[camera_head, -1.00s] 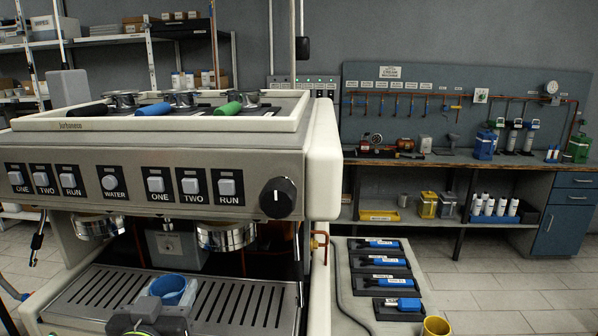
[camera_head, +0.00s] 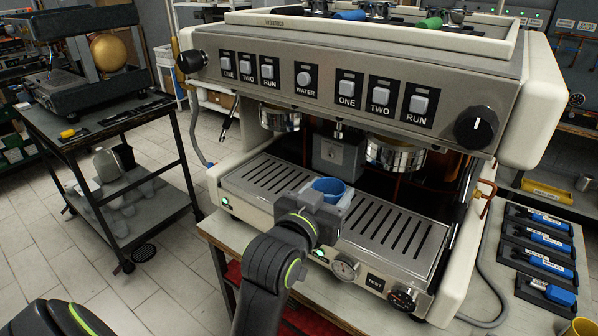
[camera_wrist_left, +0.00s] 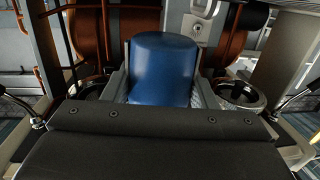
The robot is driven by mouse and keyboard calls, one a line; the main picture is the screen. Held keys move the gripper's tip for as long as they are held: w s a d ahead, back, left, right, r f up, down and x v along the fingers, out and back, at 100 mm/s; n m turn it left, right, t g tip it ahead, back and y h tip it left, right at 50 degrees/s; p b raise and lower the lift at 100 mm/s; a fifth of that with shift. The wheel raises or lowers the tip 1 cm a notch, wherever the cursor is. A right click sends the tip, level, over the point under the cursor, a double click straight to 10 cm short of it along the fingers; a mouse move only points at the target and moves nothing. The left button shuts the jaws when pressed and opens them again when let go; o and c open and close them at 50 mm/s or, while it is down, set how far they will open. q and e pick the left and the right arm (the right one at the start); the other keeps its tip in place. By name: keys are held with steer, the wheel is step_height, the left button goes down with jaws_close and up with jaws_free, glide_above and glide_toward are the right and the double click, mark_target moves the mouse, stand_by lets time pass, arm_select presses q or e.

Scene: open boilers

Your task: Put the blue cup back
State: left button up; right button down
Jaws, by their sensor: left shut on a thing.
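The blue cup (camera_head: 328,188) is at the middle of the espresso machine's front, at the drip tray (camera_head: 377,221). My left gripper (camera_head: 326,200) is shut on it, reaching in from below. In the left wrist view the blue cup (camera_wrist_left: 165,68) sits between the two fingers (camera_wrist_left: 163,88), one on each side. Whether the cup touches the tray is hard to tell. The machine's panel (camera_head: 345,85) is above and behind the cup. My right gripper is not in view.
Two metal group heads (camera_head: 395,155) hang above the tray. A black cart (camera_head: 100,140) stands at the left. Several blue-handled tools (camera_head: 540,240) lie in dark holders at the right, near a yellow cup (camera_head: 580,327). Open floor lies between cart and machine.

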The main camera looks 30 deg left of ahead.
arm_select(q)
steer(key=s+a+r+n+y+p, duration=0.1)
steer(key=s+a+y, duration=0.1)
steer(key=a, duration=0.6)
steer(key=s+a+r+n+y+p, duration=0.2)
steer(key=a, duration=0.7)
steer(key=shift+a+r+g+y, duration=0.15)
steer(key=shift+a+g+y, duration=0.05)
steer(key=shift+g+y, duration=0.2)
steer(key=w+f, duration=0.2)
steer(key=w, duration=0.1)
steer(key=w+f, duration=0.1)
steer(key=w, duration=0.3)
steer(key=w+f+p, duration=0.1)
steer(key=w+f, duration=0.1)
steer(key=w, duration=0.1)
steer(key=shift+w+d+f, duration=0.3)
steer(key=shift+w+d, duration=0.1)
steer(key=shift+w+d+f+p, duration=0.1)
steer(key=shift+w+f+p, duration=0.1)
steer(key=shift+w+f, duration=0.3)
steer(key=shift+w+f+p, duration=0.15)
steer(key=shift+w+f, duration=0.1)
steer(key=shift+w, duration=0.4)
steer(key=shift+w+f+p, duration=0.1)
steer(key=shift+w+p, duration=0.2)
steer(key=shift+w+d+f, duration=0.1)
steer(key=shift+w+f, duration=0.05)
